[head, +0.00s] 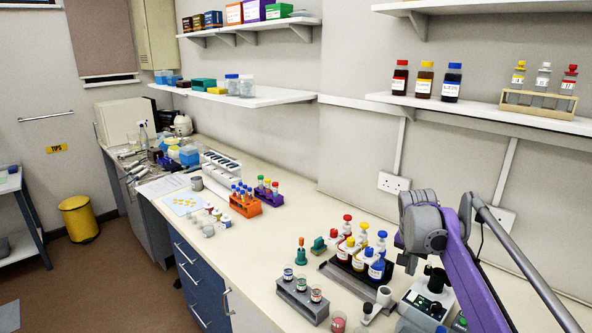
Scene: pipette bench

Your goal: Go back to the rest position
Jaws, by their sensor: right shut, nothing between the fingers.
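My right arm comes in from the lower right with a purple link and a grey joint. My right gripper (409,264) hangs below that joint, above the right part of the bench (330,222). It is small and partly hidden by the arm; it is shut with nothing held. It is apart from the bottles with red, yellow and blue caps (360,250), which stand in a dark rack just to its left. My left gripper is not in view.
A grey block with several vials (301,300) stands near the front edge. A black and white device (428,293) stands below my right arm. Orange (245,207) and purple (268,197) tube racks stand farther left. Shelves (490,112) overhang the bench.

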